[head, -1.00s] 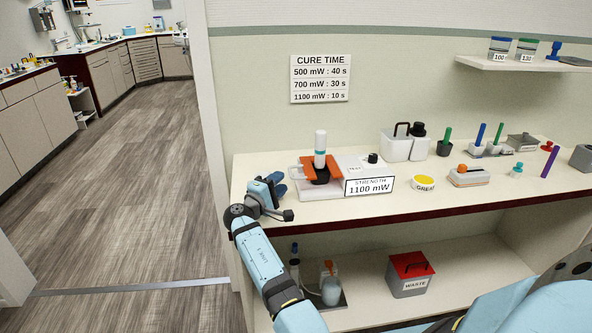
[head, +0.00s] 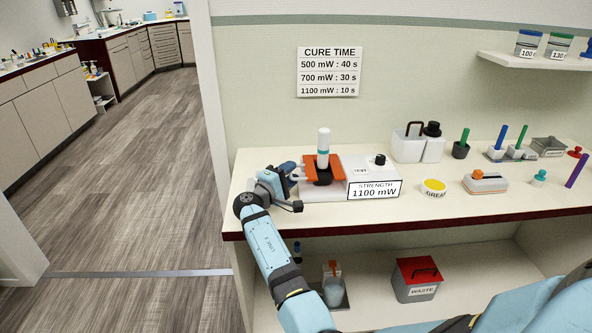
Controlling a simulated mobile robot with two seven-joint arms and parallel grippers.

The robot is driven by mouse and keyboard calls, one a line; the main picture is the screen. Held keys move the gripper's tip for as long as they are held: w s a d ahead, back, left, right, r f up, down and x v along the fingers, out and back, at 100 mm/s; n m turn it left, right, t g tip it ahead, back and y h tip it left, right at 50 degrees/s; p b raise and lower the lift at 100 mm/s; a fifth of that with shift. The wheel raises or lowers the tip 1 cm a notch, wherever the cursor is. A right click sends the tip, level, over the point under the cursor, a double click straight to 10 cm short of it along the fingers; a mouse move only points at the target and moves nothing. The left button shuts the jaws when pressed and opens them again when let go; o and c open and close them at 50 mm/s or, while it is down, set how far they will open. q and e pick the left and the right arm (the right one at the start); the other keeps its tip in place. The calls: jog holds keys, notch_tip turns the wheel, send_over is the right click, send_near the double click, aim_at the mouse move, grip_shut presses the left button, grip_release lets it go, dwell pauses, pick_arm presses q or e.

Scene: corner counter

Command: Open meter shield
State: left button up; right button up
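The meter (head: 362,168) is a flat white box on the counter, with a "TEST" label, a black knob and a "STRENGTH 1100 mW" sign at its front. The orange shield (head: 336,162) is at its left end. A white cylinder with a teal band (head: 324,141) stands upright in a black base (head: 323,178) amid the orange. My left gripper is not in view.
A yellow-topped tub (head: 433,187), a white bin (head: 407,146) and several colored tools stand to the right. A red-lidded waste box (head: 416,278) sits on the lower shelf. The counter's front edge (head: 420,216) runs below my gripper. A wall sign (head: 329,72) lists cure times.

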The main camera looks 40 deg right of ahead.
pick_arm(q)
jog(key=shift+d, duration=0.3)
pick_arm(e)
jog(key=shift+d, duration=0.15)
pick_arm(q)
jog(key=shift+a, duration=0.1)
pick_arm(e)
grip_shut()
jog(key=shift+r, duration=0.1)
